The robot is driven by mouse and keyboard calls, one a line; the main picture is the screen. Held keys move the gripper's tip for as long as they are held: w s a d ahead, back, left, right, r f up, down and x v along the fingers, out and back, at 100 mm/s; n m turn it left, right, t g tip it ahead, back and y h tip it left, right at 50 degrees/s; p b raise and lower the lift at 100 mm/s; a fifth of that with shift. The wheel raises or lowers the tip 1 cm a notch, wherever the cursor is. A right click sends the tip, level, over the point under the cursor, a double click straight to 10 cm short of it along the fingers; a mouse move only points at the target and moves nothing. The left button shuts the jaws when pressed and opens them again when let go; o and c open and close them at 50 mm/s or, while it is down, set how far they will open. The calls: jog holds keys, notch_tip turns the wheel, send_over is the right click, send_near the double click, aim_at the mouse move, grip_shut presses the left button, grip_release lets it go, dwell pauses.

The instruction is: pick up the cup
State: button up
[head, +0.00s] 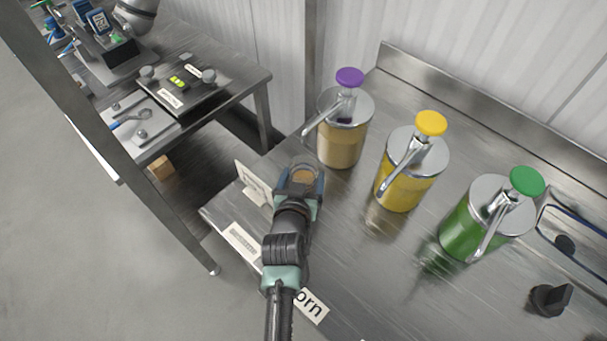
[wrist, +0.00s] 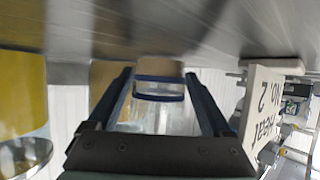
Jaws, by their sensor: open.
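The cup (wrist: 160,92) is clear, with blue bands and tan colour at its table end. In the wrist view it sits between the two fingers of my gripper (wrist: 163,100), with a finger on either side. The fingers are open, and I cannot tell whether either touches the cup. In the head view my gripper (head: 300,182) is low over the steel table near its left edge, and the tan inside of the cup (head: 304,176) shows between the fingers. The cup's lower part is hidden there by the gripper.
Dispensers with purple (head: 340,140), yellow (head: 405,185) and green (head: 470,230) tops stand to the right on the steel table (head: 370,270). A white sign (head: 252,184) stands close left of my gripper. A black knob (head: 550,299) is at the lower right.

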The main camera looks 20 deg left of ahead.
jog(key=shift+w, duration=0.1)
jog(key=c, duration=1.1)
jog(key=shift+c, duration=0.9)
jog(key=shift+r, duration=0.1)
